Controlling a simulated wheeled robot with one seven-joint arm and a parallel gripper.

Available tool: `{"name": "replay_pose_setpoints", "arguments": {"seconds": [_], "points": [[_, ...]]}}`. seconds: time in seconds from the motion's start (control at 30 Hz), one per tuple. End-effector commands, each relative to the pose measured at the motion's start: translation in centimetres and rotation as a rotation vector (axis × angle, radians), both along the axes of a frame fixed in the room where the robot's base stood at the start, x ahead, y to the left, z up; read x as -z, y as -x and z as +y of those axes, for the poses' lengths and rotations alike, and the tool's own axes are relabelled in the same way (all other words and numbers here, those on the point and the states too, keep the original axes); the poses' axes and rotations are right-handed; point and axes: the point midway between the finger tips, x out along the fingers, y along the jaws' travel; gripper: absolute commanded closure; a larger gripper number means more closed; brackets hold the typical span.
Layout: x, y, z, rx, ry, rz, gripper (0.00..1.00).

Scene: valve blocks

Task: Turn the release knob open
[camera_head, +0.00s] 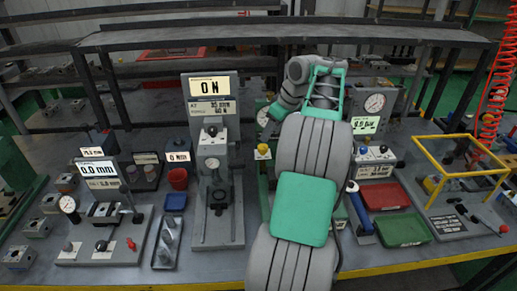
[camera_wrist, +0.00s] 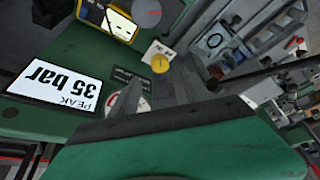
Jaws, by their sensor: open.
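A round yellow knob (camera_wrist: 160,63) on a small pale labelled plate shows in the wrist view, on a green-topped unit; it appears to be the release knob. A yellow knob (camera_head: 263,150), likely the same one, shows in the head view just left of my arm. My gripper (camera_wrist: 180,128) spreads across the bottom of the wrist view as a green body with a dark edge. In the head view my arm hides the gripper and much of the unit.
A display (camera_wrist: 58,82) reading PEAK 35 bar is beside the knob. A press stand (camera_head: 216,170) stands left of my arm. Red (camera_head: 384,196) and green (camera_head: 403,229) trays and a yellow frame (camera_head: 462,170) stand to the right. A shelf (camera_head: 280,35) spans the back.

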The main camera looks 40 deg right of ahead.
Motion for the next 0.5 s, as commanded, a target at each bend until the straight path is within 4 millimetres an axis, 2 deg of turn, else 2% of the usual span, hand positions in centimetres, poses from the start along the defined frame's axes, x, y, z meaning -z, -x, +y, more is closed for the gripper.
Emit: {"name": "replay_pose_setpoints", "arguments": {"seconds": [0.3, 0.5], "points": [[4.9, -1.9, 0.3, 0.0, -0.002, 0.001, 0.45], [6.9, -2.8, 0.4, 0.0, 0.001, 0.0, 0.45]]}}
